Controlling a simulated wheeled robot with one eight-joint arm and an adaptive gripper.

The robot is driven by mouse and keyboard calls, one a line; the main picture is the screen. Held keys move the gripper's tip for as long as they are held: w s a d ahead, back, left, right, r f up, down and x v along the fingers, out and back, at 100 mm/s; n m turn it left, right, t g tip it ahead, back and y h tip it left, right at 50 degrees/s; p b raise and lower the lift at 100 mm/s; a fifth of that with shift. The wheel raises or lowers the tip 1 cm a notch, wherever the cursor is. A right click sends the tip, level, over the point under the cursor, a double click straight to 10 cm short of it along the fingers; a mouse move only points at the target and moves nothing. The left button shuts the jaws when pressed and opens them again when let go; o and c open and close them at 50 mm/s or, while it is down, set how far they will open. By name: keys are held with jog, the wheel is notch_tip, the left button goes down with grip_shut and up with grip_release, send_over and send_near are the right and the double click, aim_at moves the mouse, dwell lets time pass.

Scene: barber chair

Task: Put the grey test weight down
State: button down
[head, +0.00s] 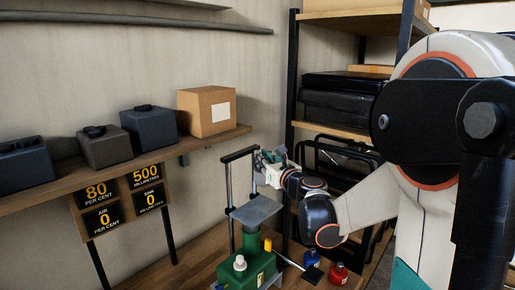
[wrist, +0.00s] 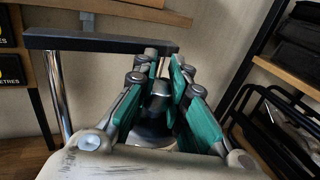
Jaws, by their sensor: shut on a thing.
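My gripper (head: 270,157) is shut on the grey test weight, its green pads on both sides of the weight's knob. In the wrist view the grey test weight (wrist: 159,89) shows between the pads of my gripper (wrist: 166,78), with its wider body partly hidden below. In the head view I cannot make the weight out clearly. My gripper is above a grey flat plate (head: 258,211) on a green device (head: 252,262), beside a black crossbar (head: 240,153) on two upright posts. The crossbar (wrist: 95,43) also shows in the wrist view.
A wall shelf (head: 60,190) holds several dark cases and a cardboard box (head: 207,111). A black-framed rack (head: 293,80) stands behind on the right.

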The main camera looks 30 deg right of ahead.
aim_at(263, 183)
jog(key=shift+f+b, duration=0.75)
jog(key=shift+f, duration=3.55)
jog(key=shift+f, duration=0.15)
jog(key=c, duration=1.5)
grip_release()
jog(key=s, duration=1.2)
jog(key=shift+a+r, duration=0.15)
jog(key=shift+r, duration=0.05)
